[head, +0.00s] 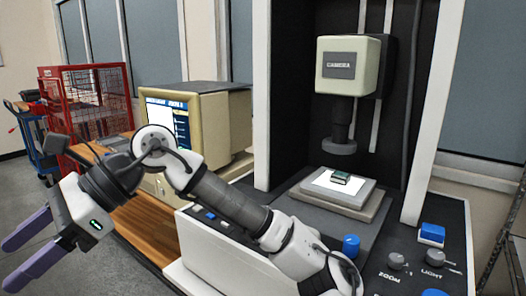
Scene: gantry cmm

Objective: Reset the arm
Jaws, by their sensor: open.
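My arm crosses the lower middle of the head view and bends to the left. My gripper (34,250) is at the lower left, with its two purple fingers apart and nothing between them. It hangs in front of the grey floor, clear of the machine and the wooden bench. A small dark green and white piece (341,178) lies on the lit white stage (318,184) of the measuring machine, well to the right of my gripper.
The camera head (349,66) hangs above the stage. Blue buttons (432,233) and knobs sit on the front panel. A beige monitor (228,125) stands on the wooden bench (152,233). A red wire cage (92,100) and a blue cart (38,150) stand behind. Floor at left is open.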

